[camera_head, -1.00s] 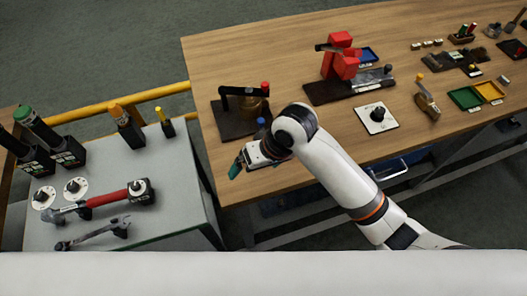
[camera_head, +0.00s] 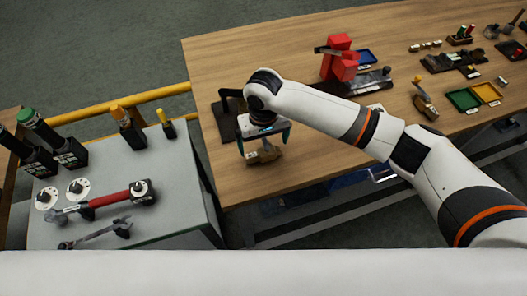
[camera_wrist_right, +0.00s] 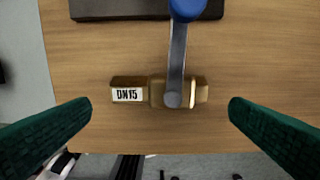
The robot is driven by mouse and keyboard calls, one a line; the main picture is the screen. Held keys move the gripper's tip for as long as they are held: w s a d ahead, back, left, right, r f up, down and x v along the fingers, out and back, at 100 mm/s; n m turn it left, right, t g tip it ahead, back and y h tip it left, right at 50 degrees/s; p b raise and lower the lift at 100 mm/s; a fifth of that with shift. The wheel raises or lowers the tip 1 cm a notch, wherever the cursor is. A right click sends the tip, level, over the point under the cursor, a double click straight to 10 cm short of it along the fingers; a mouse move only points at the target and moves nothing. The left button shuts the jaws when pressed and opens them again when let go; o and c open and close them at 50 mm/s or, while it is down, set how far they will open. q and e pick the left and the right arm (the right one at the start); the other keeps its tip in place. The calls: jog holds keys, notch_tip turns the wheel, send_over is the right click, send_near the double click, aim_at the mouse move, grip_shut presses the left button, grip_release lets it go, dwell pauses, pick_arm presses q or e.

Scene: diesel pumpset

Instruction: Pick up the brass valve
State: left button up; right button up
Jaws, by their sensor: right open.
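The brass valve (camera_wrist_right: 150,92) lies on the wooden bench in the right wrist view. It has a white DN15 label, a grey lever and a blue lever tip (camera_wrist_right: 185,8). It shows partly in the head view (camera_head: 265,156), under my right gripper. My right gripper (camera_head: 264,148) is open, pointing down, one green finger on each side of the valve. In the wrist view both fingers are apart from the valve, with clear gaps. My left gripper is not in view.
A dark plate (camera_wrist_right: 140,8) lies just behind the valve. A red vise (camera_head: 342,62), another brass-coloured piece (camera_head: 426,103) and green and yellow trays (camera_head: 473,97) stand to the right. A grey tool table (camera_head: 165,212) is at left. Bench wood around the valve is clear.

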aim_at(263, 152)
jog(key=shift+f+p, duration=0.3)
jog(key=shift+f, duration=0.35)
notch_tip(263, 152, down, 4)
jog(key=shift+w+a+f+p, duration=0.1)
jog(key=shift+w+f+p, duration=0.1)
jog(key=shift+p, duration=0.25)
jog(key=shift+c, duration=0.3)
jog(key=shift+r, duration=0.1)
jog(key=c, duration=0.9)
